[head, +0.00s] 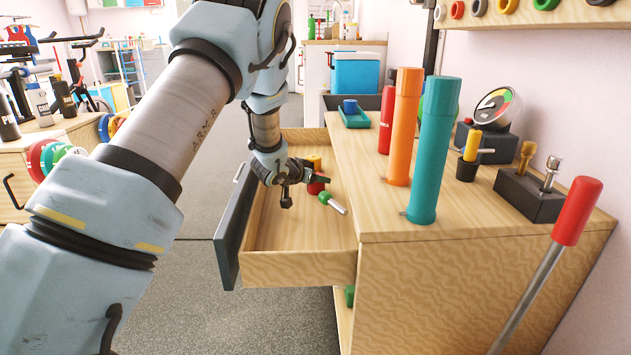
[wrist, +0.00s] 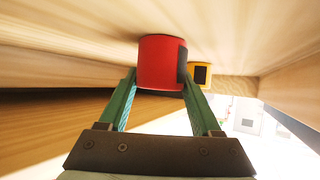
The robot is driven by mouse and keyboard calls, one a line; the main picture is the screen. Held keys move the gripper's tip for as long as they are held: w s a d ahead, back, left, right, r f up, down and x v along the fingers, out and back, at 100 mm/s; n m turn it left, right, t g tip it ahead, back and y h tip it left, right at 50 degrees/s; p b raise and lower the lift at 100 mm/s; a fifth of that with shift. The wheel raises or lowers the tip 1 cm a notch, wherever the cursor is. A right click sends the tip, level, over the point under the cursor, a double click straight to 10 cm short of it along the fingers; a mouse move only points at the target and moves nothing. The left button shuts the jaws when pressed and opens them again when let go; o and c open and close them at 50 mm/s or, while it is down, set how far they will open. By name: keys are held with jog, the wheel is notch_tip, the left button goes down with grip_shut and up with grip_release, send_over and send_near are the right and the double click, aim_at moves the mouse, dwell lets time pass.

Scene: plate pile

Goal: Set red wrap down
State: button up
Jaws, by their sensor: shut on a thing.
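The red wrap (wrist: 160,62) is a short red roll with a dark patch on its side. It sits between the two green fingers of my gripper (wrist: 158,76), which is shut on it. In the head view the red wrap (head: 316,188) shows inside the open drawer (head: 300,268), partly hidden by my gripper. The wrap is close to the wooden drawer surface; I cannot tell if it touches. A yellow wrap (wrist: 200,75) stands just behind it in the wrist view, and also shows in the head view (head: 315,162).
The drawer's near part is clear. On the cabinet top (head: 460,215) stand red, orange and teal (head: 433,150) tubes, a gauge (head: 495,105) and a blue item in a teal tray (head: 354,116).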

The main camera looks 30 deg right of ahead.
jog(key=o, duration=1.4)
jog(key=shift+c, duration=0.2)
jog(key=p+v, duration=0.2)
jog(key=v, duration=1)
